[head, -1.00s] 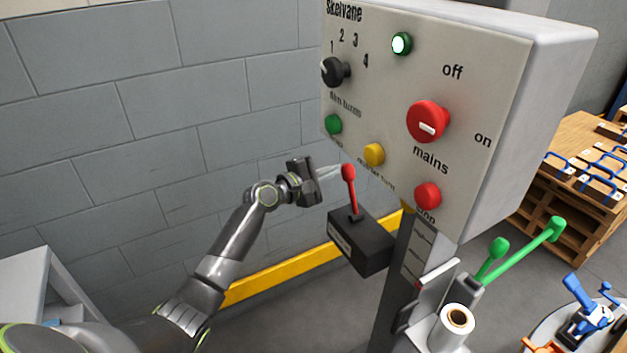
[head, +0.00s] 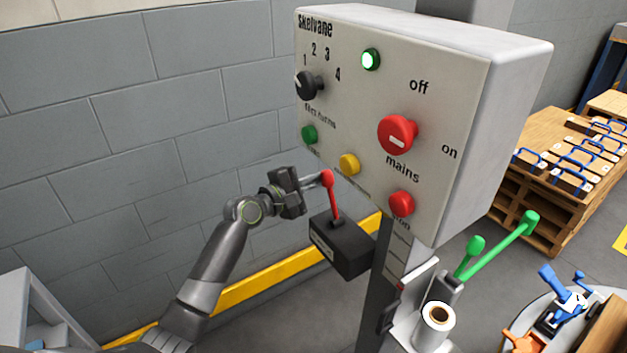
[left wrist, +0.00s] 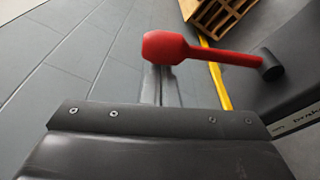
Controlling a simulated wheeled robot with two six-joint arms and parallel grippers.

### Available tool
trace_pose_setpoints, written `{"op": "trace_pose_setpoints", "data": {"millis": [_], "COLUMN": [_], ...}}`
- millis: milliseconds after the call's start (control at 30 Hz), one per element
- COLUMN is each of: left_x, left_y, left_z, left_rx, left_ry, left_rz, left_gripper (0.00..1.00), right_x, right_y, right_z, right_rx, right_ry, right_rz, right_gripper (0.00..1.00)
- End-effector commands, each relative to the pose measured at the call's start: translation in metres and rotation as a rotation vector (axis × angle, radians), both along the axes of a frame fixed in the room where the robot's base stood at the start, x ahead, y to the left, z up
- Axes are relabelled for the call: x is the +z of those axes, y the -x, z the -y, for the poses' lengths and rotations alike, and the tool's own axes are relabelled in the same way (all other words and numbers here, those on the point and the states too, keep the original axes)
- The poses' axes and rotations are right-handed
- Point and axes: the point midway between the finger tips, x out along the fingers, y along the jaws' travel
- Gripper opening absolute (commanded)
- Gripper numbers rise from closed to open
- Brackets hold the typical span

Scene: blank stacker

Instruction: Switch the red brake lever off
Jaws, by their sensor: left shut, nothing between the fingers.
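The red brake lever (head: 332,200) stands up from a black box (head: 350,250) below the control panel, leaning slightly left in the head view. My left gripper (head: 318,180) is shut and empty, with its fingertips at the left side of the lever's knob. In the left wrist view the red lever (left wrist: 222,55) runs across, its knob just beyond the thin fingertips (left wrist: 160,75). I cannot tell whether they touch it. Part of a label shows on the box in the left wrist view. My right gripper is not in view.
The grey control panel (head: 480,140), with a red mains knob (head: 397,134) and buttons, stands right above the lever. Green levers (head: 500,245) and a white roll (head: 436,325) are at lower right. A block wall (head: 150,130) and yellow rail (head: 270,272) lie behind.

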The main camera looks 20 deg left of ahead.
Motion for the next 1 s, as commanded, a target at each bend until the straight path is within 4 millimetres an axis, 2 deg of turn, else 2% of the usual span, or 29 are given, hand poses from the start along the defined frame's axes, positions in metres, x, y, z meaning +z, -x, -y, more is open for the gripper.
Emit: {"op": "trace_pose_setpoints", "data": {"millis": [667, 767, 1000], "left_x": [0.011, 0.014, 0.021], "left_y": [0.009, 0.012, 0.026], "left_z": [0.012, 0.016, 0.034], "left_rx": [-0.001, 0.0, -0.001], "left_ry": [-0.11, -0.155, -0.318], "left_rz": [0.09, 0.126, 0.253], "left_gripper": [0.0, 0.0, 0.0], "right_x": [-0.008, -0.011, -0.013], "right_y": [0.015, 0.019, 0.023], "right_z": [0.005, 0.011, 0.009], "right_rx": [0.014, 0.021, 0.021], "right_ry": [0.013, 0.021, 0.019], "right_rz": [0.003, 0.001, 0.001], "right_gripper": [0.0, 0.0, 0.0]}}
